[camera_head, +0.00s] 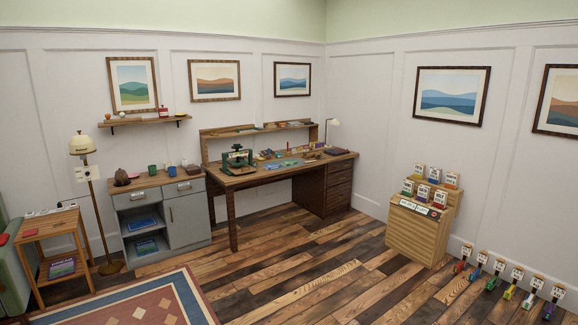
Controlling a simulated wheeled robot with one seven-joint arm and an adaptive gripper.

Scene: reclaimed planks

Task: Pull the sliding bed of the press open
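A small dark green press (238,158) stands on the left end of the wooden desk (265,178) against the back wall. It is far off and small in the view. I cannot make out its sliding bed or whether the bed is in or out. My gripper is not in view, and nothing is seen touching the press.
A grey cabinet (188,213) stands left of the desk, with a floor lamp (97,210) and side table (50,233) further left. A wooden display stand (418,230) and several small colored items are at right. The plank floor (290,270) before the desk is clear.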

